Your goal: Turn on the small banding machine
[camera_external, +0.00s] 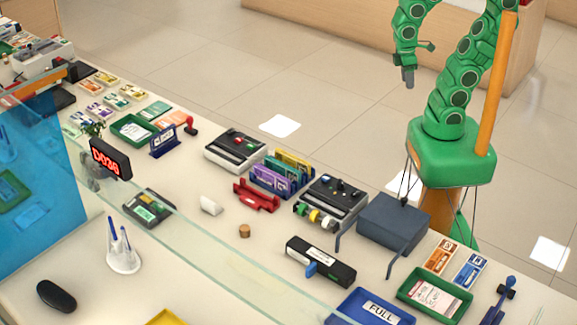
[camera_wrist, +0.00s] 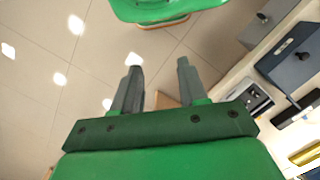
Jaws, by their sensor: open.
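No machine carries a label I can read as a banding machine. In the external view, a grey-and-white machine with a dark top (camera_external: 338,194) stands on the counter, with coloured rolls along its front. A similar low machine with small buttons (camera_external: 236,146) stands farther left. A black elongated device (camera_external: 320,262) with a white label and a blue tab lies nearer the front. I cannot tell which is the small banding machine, or whether any is on. My gripper (camera_external: 408,78) is raised behind the counter, away from them all. In the wrist view its two fingers (camera_wrist: 160,88) are apart and empty.
A dark grey box (camera_external: 393,222) stands right of the roll machine. Coloured bundles (camera_external: 282,172) and a red holder (camera_external: 256,196) stand between the machines. A glass screen edge (camera_external: 215,255) crosses the front. Green (camera_external: 435,293) and blue (camera_external: 370,308) trays lie at right.

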